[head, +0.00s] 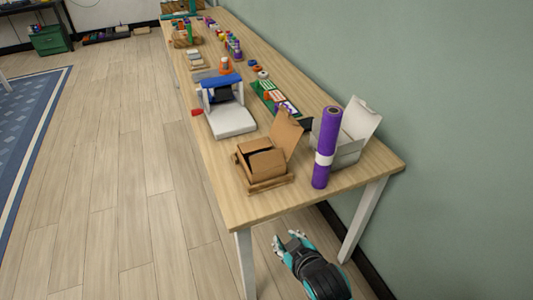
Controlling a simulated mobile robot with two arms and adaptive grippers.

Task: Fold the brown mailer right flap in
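The brown mailer (264,163) is a small cardboard box near the front end of the long wooden table. Its tall lid panel (287,134) stands up on the right and back side. Smaller flaps lie over part of the opening, with a dark gap between them. Which of these is the right flap is hard to tell at this size. My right gripper (288,239) is low beside the table's front end, below the tabletop and clear of the mailer. Its fingers look spread and empty. My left gripper is out of view.
A purple roll (326,150) with a white band stands upright right of the mailer, before an open white box (351,140). A white and blue machine (227,107) stands behind the mailer. Bare tabletop (240,211) lies at the front edge.

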